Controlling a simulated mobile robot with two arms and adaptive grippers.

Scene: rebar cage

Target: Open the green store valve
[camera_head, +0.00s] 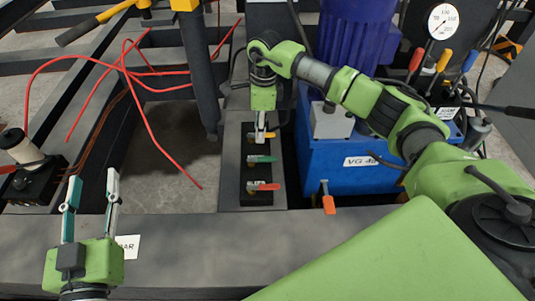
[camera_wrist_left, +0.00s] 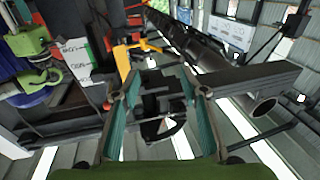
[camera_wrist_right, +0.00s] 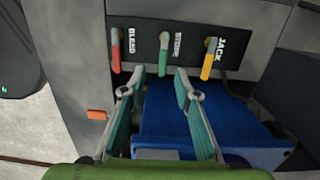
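The green store valve (camera_wrist_right: 164,56) is a green-handled lever on a dark panel (camera_wrist_right: 190,18), labelled STORE. It sits between the red BLEED lever (camera_wrist_right: 115,52) and the yellow JACK lever (camera_wrist_right: 208,62). My right gripper (camera_wrist_right: 158,76) is open, its fingertips apart on either side of the green lever's lower end. Contact cannot be told. In the head view the green lever (camera_head: 263,159) is in the panel's middle, and my right gripper (camera_head: 261,138) is above it by the yellow lever. My left gripper (camera_head: 94,178) is open and empty, far left of the panel.
A blue pump unit (camera_head: 340,160) stands right of the panel, with an orange-handled lever (camera_head: 328,203) at its front. Red hoses (camera_head: 150,120) loop at the left. A grey beam (camera_head: 200,245) runs across the front. A pressure gauge (camera_head: 442,22) is at upper right.

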